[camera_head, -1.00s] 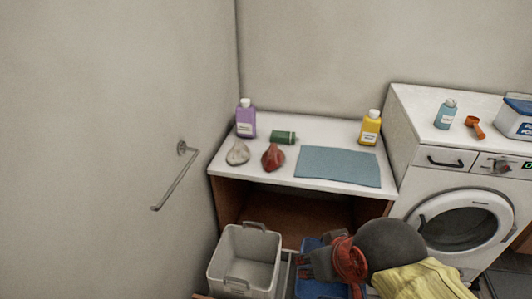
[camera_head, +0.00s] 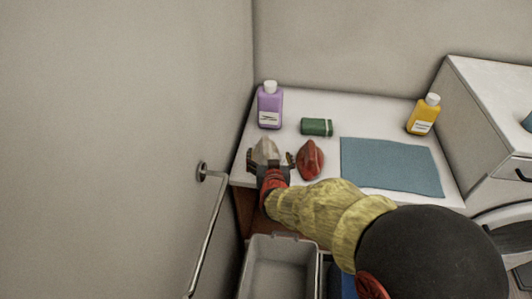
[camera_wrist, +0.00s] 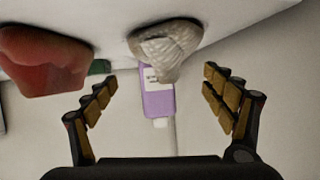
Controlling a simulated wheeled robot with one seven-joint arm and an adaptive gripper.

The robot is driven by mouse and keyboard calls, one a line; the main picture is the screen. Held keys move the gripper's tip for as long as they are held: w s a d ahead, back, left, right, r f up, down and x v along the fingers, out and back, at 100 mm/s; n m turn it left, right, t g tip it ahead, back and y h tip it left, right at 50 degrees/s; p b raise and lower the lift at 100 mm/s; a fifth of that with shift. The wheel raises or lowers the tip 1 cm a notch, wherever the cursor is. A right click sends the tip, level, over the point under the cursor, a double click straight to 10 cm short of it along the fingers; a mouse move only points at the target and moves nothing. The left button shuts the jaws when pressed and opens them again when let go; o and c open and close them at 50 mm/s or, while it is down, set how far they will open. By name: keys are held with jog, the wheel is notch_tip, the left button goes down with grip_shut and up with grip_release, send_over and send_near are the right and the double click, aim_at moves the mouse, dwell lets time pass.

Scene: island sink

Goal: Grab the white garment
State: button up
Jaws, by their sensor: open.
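The white garment (camera_head: 265,152) is a small crumpled greyish-white bundle near the left front of the white counter. My gripper (camera_head: 270,162) is at it, with its fingers spread to either side in the head view. In the wrist view the garment (camera_wrist: 166,47) shows ahead, between and a little beyond the open fingertips of my gripper (camera_wrist: 160,88). The fingers are apart and hold nothing. I cannot tell whether any finger touches the garment.
A red garment (camera_head: 311,159) lies close to the right of my gripper. Behind stand a purple bottle (camera_head: 270,106) and a green roll (camera_head: 316,127). A blue mat (camera_head: 390,167) and a yellow bottle (camera_head: 423,115) are to the right. A wall rail (camera_head: 208,230) is at left; a grey bin (camera_head: 280,268) stands below.

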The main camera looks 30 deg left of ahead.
aim_at(267, 147)
jog(key=shift+a+f, duration=0.3)
jog(key=shift+a, duration=0.05)
jog(key=shift+w+a+f, duration=0.15)
jog(key=shift+w+a, duration=0.05)
jog(key=shift+w, duration=0.1)
jog(key=b+x, duration=0.3)
jog(key=x, duration=0.3)
jog(key=shift+w+a, duration=0.1)
jog(key=shift+w, duration=0.2)
jog(key=shift+c, duration=1.3)
jog(key=c, duration=1.5)
jog(key=shift+c, duration=0.3)
